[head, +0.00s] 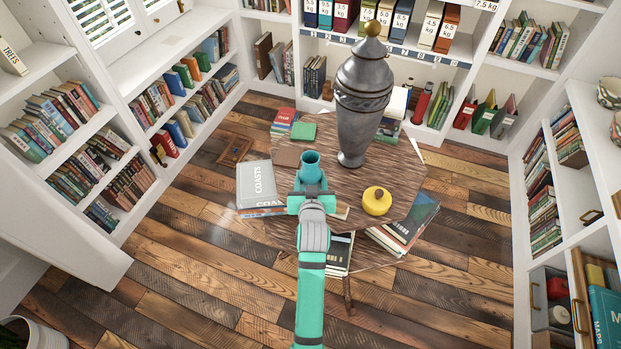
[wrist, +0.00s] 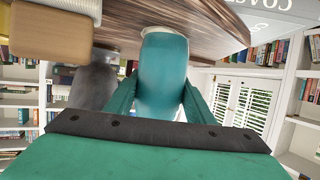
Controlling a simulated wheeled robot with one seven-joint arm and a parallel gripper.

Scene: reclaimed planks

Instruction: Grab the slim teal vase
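The slim teal vase (head: 311,168) stands upright near the front left edge of the wooden table, its lower part hidden by my gripper in the head view. My gripper (head: 311,186) is at it from the front. In the wrist view, which is upside down, the vase (wrist: 163,75) fills the space between the two fingers (wrist: 162,98). One finger lies along each side, with no gap visible. The vase's foot appears to be at the tabletop; I cannot see any clear lift.
The plank table (head: 270,175) also holds a tall grey lidded urn (head: 358,110) behind right, a yellow pot (head: 377,202) to the right, and a green book (head: 302,131) behind. A large grey book (head: 257,184) is at the left. Bookshelves surround the open floor.

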